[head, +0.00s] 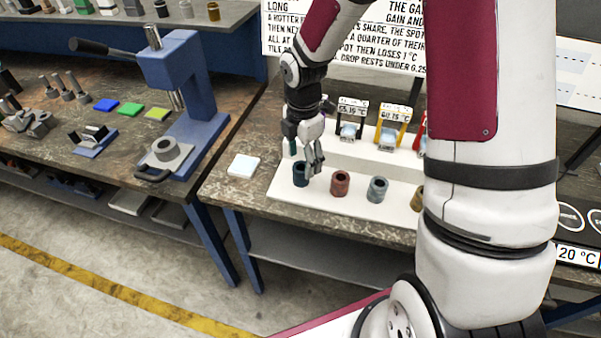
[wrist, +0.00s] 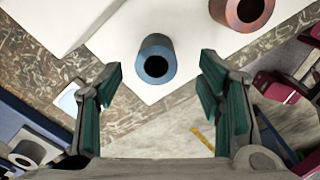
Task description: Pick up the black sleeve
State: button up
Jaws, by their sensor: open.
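The black sleeve (head: 300,178), dark with a bluish sheen, stands upright at the left end of a row on a white board (head: 287,190). In the wrist view the black sleeve (wrist: 150,78) shows its open top, ahead of and between the fingers. My gripper (head: 314,163) is at the sleeve's top right in the head view and partly covers it there. In the wrist view my gripper (wrist: 161,75) is open, its green-padded fingers spread wide with nothing between the pads. I cannot tell the exact height gap.
A copper sleeve (head: 340,184) stands right of the black one, then a grey-blue sleeve (head: 377,190) and a brass one (head: 417,199), partly hidden by my arm. Labelled stands (head: 351,118) rise behind. A white tile (head: 243,166) lies left; a blue press (head: 190,95) stands further left.

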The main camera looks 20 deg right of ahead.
aim_at(301, 167)
jog(key=shift+w+a+f+p, duration=0.1)
jog(key=shift+f+p, duration=0.1)
jog(key=shift+f, duration=1.25)
jog(key=shift+w+a+f+p, duration=0.1)
jog(key=shift+f+p, duration=0.05)
jog(key=shift+f, duration=1.25)
jog(key=shift+c, duration=0.2)
grip_shut()
jog(key=shift+r, duration=0.1)
